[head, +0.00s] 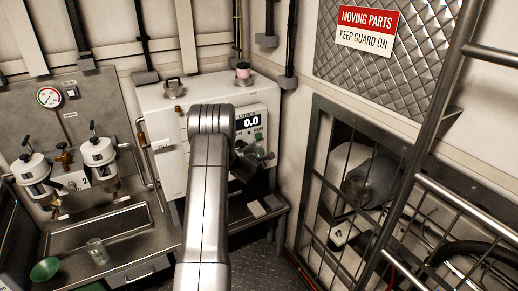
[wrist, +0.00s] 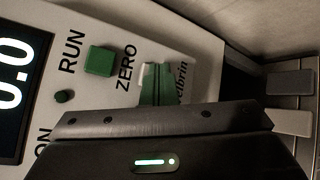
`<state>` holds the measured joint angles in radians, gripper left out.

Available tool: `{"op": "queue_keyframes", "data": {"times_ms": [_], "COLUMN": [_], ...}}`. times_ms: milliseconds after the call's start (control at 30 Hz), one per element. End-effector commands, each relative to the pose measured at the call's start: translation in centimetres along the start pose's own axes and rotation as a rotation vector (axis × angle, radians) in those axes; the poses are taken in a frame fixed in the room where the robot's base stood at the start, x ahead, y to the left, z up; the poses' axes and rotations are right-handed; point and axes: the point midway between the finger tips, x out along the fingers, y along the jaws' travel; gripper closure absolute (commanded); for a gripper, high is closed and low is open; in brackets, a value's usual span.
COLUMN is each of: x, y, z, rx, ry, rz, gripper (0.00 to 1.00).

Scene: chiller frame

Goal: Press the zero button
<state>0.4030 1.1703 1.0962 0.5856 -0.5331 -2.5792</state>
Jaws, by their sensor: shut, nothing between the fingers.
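In the wrist view the word ZERO runs up the panel of the white machine (head: 158,106). Another square green button (wrist: 99,60) stands between the words RUN and ZERO. In the head view my gripper (head: 246,164) is at the panel, partly hidden by my arm.
A barred guard (head: 335,190) and metal rails stand on the right. A bench with white-topped vessels (head: 98,150) is on the left.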

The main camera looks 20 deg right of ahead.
Motion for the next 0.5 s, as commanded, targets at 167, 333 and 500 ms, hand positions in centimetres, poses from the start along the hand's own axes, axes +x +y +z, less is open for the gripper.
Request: {"op": "queue_keyframes", "data": {"times_ms": [167,333,500], "x": [0.01,-0.05,-0.53], "y": [0.05,-0.02,-0.48], "z": [-0.02,0.03,0.37], "rx": [0.000,0.000,-0.001], "ry": [0.000,0.000,0.000], "rz": [0.001,0.001,0.000], "gripper": [1.00,1.00,1.00]}}
